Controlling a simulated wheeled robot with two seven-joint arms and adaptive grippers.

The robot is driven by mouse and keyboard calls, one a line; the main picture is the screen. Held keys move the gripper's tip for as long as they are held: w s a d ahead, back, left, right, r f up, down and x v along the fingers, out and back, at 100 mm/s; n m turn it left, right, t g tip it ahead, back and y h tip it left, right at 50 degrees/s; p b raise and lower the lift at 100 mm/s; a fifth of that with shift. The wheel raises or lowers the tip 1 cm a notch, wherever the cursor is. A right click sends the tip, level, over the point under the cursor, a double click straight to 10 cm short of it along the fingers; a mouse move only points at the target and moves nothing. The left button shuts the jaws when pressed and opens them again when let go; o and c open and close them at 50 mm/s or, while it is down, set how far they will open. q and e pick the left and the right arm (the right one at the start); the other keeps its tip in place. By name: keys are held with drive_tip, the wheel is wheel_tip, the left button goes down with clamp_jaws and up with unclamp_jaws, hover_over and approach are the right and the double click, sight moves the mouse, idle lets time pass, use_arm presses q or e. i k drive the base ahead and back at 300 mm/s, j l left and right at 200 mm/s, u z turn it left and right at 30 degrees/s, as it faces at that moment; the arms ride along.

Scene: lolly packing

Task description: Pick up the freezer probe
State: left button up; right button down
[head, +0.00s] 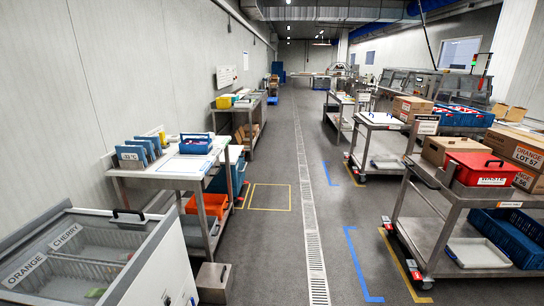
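I cannot make out a freezer probe in the head view; at this distance small items on the tables are too small to tell. An open chest freezer (172,268) stands at the lower left, with wire baskets and labels reading ORANGE and CHERRY inside. A small green thing (95,293) lies low in it, partly cut off by the frame. A black handle (128,213) shows at the freezer's upper edge. Neither of my grippers is in view.
A left steel table (180,170) holds blue card holders (140,150) and a blue basket (196,144). A right cart (452,196) carries a red box (482,168) and cardboard cartons (518,146). A small steel bin (213,282) stands beside the freezer. The middle aisle floor (275,240) is clear.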

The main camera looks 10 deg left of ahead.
sight(162, 136)
drive_tip(key=i, duration=0.8)
drive_tip(key=i+l+u, duration=0.25)
drive_tip(key=i, duration=0.55)
drive_tip(key=i+l+u, duration=0.15)
drive_tip(key=i+u, duration=0.35)
drive_tip(key=i+l+u, duration=1.15)
drive_tip(key=l+u, duration=0.25)
